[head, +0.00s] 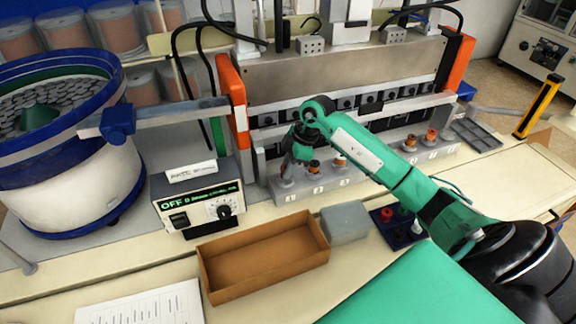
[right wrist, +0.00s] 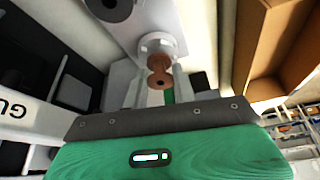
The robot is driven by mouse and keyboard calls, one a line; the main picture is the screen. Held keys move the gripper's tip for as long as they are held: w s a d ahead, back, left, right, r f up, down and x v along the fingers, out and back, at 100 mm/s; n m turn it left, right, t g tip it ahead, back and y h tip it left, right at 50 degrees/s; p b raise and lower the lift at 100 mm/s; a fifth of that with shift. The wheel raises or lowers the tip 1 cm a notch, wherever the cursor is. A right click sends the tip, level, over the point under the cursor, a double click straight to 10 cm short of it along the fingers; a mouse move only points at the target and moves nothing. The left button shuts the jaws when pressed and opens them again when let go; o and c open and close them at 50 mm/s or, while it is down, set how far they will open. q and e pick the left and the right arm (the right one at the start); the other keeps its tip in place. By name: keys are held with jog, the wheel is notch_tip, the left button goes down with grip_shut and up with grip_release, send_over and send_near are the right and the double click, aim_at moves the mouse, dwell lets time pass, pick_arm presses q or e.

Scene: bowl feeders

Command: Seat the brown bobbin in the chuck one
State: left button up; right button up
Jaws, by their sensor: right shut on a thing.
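My right gripper (head: 287,166) reaches in from the right to the left end of the grey numbered chuck block (head: 367,172). It is shut on the brown bobbin (right wrist: 160,79), which shows between its fingertips (right wrist: 160,88) in the right wrist view. A pale round chuck (right wrist: 158,43) lies just beyond the bobbin, in line with it. I cannot tell whether the bobbin is seated in it or just above. In the head view the gripper is over the place marked 1, and its fingers hide the bobbin and most of that chuck. My left gripper is out of view.
Orange-brown bobbins (head: 314,167) stand in other chucks close to the right of the gripper. The press frame (head: 340,75) rises behind the block. A control box (head: 199,205), an empty brown tray (head: 263,262) and a grey block (head: 344,223) stand in front.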

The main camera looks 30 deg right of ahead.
jog(key=shift+f, duration=0.6)
dwell(0.5)
jog(key=o, duration=0.7)
jog(key=shift+r, duration=0.1)
jog(key=shift+c, duration=0.2)
jog(key=shift+r, duration=0.15)
jog(key=shift+p+v, duration=0.75)
jog(key=shift+v, duration=0.2)
jog(key=p+v, duration=0.6)
jog(key=v, duration=0.2)
jog(key=shift+r, duration=0.35)
jog(key=shift+s+d+f, duration=0.1)
jog(key=shift+s+d, duration=0.05)
